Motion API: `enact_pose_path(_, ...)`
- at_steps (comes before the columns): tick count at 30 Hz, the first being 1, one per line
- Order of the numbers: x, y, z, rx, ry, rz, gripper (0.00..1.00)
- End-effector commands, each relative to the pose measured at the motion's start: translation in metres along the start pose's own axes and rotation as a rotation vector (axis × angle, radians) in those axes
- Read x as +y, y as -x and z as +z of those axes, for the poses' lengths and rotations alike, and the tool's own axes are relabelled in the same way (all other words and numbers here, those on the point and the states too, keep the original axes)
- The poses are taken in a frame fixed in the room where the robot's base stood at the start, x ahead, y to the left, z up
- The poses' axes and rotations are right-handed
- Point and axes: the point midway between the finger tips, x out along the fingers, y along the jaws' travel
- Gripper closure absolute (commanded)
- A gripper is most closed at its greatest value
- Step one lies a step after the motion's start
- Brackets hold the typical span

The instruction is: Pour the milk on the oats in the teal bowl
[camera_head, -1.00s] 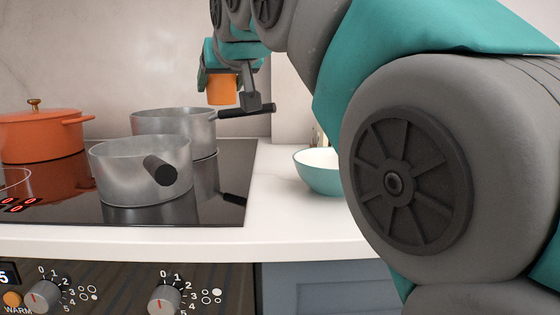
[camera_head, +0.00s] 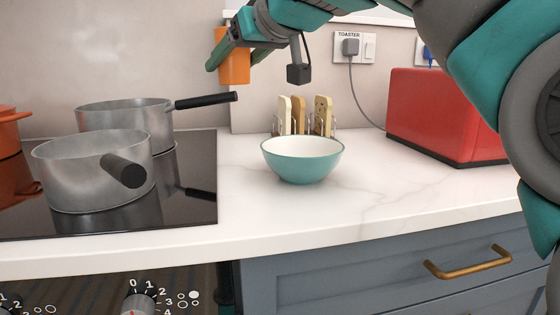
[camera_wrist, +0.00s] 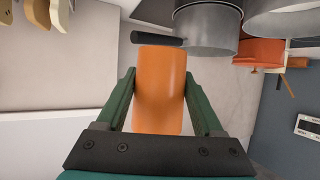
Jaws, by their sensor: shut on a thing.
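The teal bowl (camera_head: 303,168) stands upright on the white counter, right of the hob; its white inside shows, but I cannot make out oats in it. My gripper (camera_head: 228,62) is shut on an orange cup-like container (camera_head: 235,55), held in the air above and left of the bowl, near the back wall. In the wrist view the orange container (camera_wrist: 160,90) sits between the two green fingers (camera_wrist: 160,100). What it holds inside is hidden. The bowl is not visible in the wrist view.
Two steel saucepans (camera_head: 97,170) stand on the black hob (camera_head: 190,205), one handle (camera_head: 206,100) pointing toward the bowl's side. Boards in a rack (camera_head: 300,116) stand behind the bowl. A red toaster (camera_head: 445,115) is at the right. Counter around the bowl is clear.

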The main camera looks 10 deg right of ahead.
Motion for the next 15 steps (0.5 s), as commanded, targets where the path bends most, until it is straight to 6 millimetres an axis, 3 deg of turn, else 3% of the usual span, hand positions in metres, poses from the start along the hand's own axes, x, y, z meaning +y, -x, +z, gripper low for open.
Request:
enact_pose_path(3, 0.026, 0.023, 0.016, -0.001, 0.013, -0.051, 1.0)
enact_pose_path(9, 0.061, 0.049, 0.05, -0.003, 0.054, -0.152, 1.0)
enact_pose_path(15, 0.082, 0.064, 0.084, 0.005, 0.105, -0.261, 1.0)
